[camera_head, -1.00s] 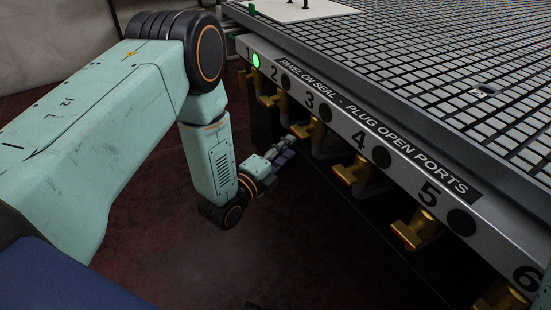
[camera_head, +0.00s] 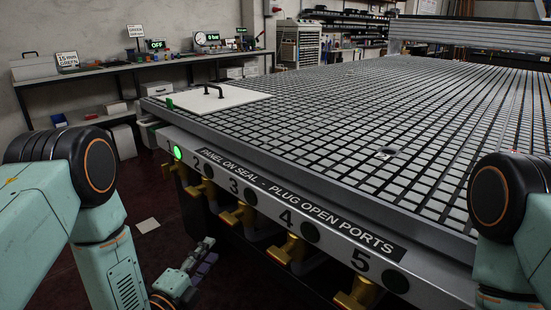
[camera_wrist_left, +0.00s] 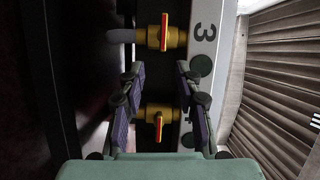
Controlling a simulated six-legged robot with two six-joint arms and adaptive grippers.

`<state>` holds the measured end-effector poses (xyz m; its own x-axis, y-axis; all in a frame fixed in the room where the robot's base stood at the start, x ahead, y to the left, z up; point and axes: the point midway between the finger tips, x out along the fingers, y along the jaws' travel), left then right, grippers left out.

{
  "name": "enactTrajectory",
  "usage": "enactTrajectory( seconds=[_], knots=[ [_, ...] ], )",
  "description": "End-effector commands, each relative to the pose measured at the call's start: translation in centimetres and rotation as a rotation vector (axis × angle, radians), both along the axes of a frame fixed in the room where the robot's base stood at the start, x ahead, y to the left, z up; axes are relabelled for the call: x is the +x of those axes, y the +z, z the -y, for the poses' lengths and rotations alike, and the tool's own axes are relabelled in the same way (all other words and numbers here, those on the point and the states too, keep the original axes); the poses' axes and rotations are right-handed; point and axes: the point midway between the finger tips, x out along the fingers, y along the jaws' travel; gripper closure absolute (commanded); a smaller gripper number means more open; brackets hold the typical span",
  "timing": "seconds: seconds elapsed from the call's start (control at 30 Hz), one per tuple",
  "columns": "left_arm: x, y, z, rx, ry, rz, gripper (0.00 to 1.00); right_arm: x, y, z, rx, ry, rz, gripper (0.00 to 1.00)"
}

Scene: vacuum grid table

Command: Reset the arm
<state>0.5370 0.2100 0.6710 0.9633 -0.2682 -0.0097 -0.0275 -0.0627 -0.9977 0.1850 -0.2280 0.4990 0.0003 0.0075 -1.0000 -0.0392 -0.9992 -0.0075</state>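My left gripper (camera_head: 200,256) hangs low in front of the table's front rail, below the numbered ports. In the left wrist view its two padded fingers (camera_wrist_left: 158,72) are spread apart with nothing held between them. A brass valve with a red-orange handle (camera_wrist_left: 158,126) shows beyond the gap, and another valve (camera_wrist_left: 165,37) sits beside the number 3. My left arm (camera_head: 122,270) comes in from the left, bent downward. Part of my right arm (camera_head: 505,200) shows at the right edge, but its gripper is out of view.
The vacuum grid table (camera_head: 330,115) fills the middle and right. Brass valves (camera_head: 290,250) stick out below its front rail (camera_head: 262,192); a green light (camera_head: 178,153) glows at port 1. A white panel (camera_head: 215,98) with a black handle lies on the far left corner. A bench (camera_head: 95,83) stands behind.

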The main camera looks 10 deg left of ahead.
Motion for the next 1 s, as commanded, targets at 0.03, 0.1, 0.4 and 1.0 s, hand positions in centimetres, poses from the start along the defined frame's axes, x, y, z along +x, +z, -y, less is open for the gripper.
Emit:
enactTrajectory(
  seconds=[0.03,0.1,0.4,1.0],
  knots=[
    [0.0,-0.6,0.0,-0.053,0.002,-0.042,0.66,0.0,0.0,0.0,0.0,0.0,0.0,0.6],
    [-0.3,-2.1,-0.2,-0.159,0.023,-0.145,0.66,0.0,0.0,0.0,0.0,0.0,0.0,0.6],
    [-7.3,-10.5,-1.0,-0.662,0.31,-0.724,0.66,0.0,0.7,0.0,0.0,0.0,0.0,0.6],
    [-35.3,-10.0,-1.8,-1.049,1.399,-1.413,0.66,0.0,7.0,0.0,0.0,0.0,0.0,0.6]
  ],
)
